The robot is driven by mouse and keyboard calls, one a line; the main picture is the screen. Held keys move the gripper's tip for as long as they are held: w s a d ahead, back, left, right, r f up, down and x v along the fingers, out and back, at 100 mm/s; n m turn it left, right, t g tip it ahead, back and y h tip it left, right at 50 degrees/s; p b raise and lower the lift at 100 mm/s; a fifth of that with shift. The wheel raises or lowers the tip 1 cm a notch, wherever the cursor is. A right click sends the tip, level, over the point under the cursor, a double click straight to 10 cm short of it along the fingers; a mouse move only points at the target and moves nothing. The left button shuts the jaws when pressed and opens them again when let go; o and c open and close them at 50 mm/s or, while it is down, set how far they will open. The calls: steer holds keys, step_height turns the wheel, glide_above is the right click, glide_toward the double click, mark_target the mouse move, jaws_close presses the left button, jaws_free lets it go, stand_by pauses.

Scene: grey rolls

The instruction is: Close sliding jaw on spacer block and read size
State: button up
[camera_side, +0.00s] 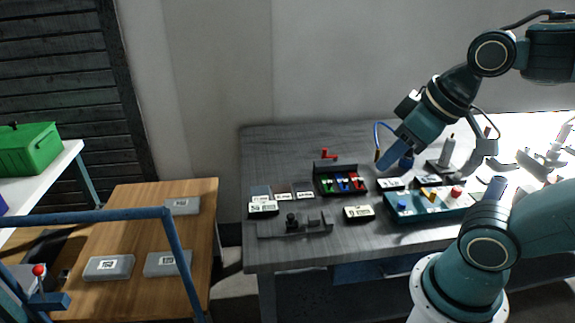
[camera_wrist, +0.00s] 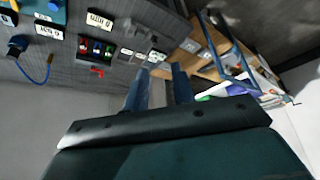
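A dark sliding-jaw fixture (camera_side: 296,224) lies along the front left of the grey table, with a small upright part on its long base. A black rack (camera_side: 341,192) behind it holds red, blue and green pieces; the rack also shows in the wrist view (camera_wrist: 97,47). I cannot tell which piece is the spacer block. My gripper (camera_side: 383,168) is raised above the table, right of the rack and apart from it. In the wrist view my gripper (camera_wrist: 160,68) has its two fingers spread, with nothing between them.
Several black-edged label plates surround the fixture, including one plate (camera_side: 358,213) to its right. A teal tray (camera_side: 400,212) with coloured pieces stands right. A red item (camera_side: 329,154) lies behind the rack. A wooden table (camera_side: 146,235) with grey boxes stands left, behind a blue rail (camera_side: 100,214).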

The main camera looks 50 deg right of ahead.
steer(key=shift+w+r, duration=0.1)
steer(key=shift+w, duration=0.05)
steer(key=c, duration=0.3)
steer(key=shift+w+r, duration=0.1)
steer(key=shift+w, duration=0.1)
jaws_close()
steer(key=w+d+n+g, duration=0.2)
steer(key=w+g, duration=0.2)
steer(key=w, duration=1.4)
steer(key=w+a+f+n+g+h, duration=0.1)
steer(key=w+f+g, duration=0.4)
steer(key=w+f, duration=0.9)
step_height(320, 180, down, 4)
steer(key=shift+w+a+r+n, duration=0.2)
steer(key=shift+w+r+n, duration=0.05)
steer(key=shift+n, duration=0.05)
